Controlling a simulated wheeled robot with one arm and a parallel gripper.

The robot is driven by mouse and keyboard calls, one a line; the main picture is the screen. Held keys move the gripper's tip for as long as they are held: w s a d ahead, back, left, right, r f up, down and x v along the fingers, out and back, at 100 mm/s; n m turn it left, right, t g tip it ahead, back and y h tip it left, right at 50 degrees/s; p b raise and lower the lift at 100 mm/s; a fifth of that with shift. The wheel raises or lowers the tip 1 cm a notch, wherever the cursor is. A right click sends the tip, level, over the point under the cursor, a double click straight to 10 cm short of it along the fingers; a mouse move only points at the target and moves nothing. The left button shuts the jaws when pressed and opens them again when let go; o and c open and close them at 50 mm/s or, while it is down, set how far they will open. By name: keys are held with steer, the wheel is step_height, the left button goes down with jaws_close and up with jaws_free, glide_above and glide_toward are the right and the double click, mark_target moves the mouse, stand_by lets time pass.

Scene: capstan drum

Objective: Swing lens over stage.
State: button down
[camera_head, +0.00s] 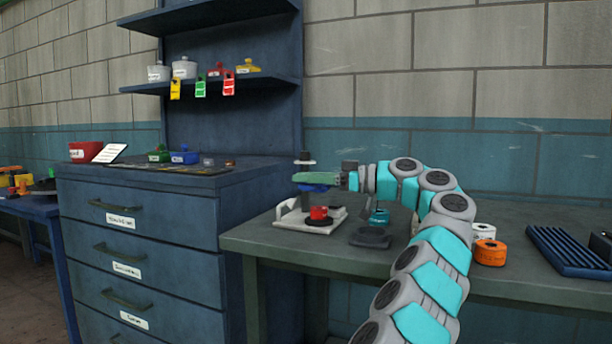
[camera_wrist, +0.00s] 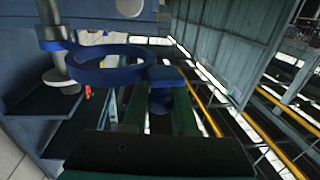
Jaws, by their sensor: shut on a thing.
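The lens (camera_head: 312,187) is a blue ring on a swing arm, seen nearly edge-on in the head view. In the wrist view the ring (camera_wrist: 75,72) joins a grey upright post (camera_wrist: 50,45) at left, with a blue tab (camera_wrist: 166,76) at right. My gripper (camera_head: 341,182) is at the right side of the lens, shut on its tab; the green fingers show in the wrist view (camera_wrist: 158,102). The stage is a dark disc (camera_head: 319,222) on a pale base (camera_head: 296,218), with a red piece (camera_head: 319,212) on it. The lens is above it; exact alignment cannot be told.
A blue drawer cabinet (camera_head: 140,225) stands at left.

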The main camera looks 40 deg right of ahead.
steer(key=c, duration=0.7)
jaws_free()
steer(key=p+v, duration=0.1)
steer(key=v, duration=0.7)
steer(key=shift+p, duration=0.35)
steer(key=shift+w, duration=0.1)
